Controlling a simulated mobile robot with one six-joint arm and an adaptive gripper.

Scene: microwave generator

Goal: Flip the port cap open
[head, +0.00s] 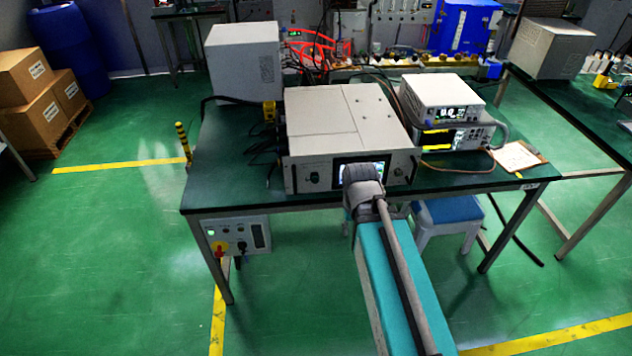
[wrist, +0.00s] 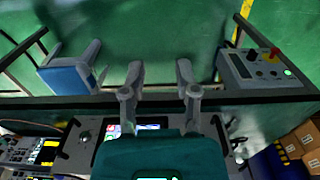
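The microwave generator (head: 345,115) is a large light-grey box on the dark table. Its front panel has a lit screen (head: 348,170) and a round dark fitting (head: 312,178) left of the screen. I cannot make out the port cap for certain in either view. My arm stands in front of the panel in the head view and hides part of it and my gripper. In the wrist view, my gripper (wrist: 159,72) shows two grey fingers spread wide with nothing between them. The generator's screen shows in the wrist view (wrist: 138,127) behind the fingers.
The dark table (head: 235,190) has an open front edge. A control box (head: 237,237) with a red-and-yellow knob hangs below it at left. Stacked instruments (head: 445,110) and a clipboard (head: 518,157) lie right of the generator. A blue-topped stool (head: 447,211) stands underneath.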

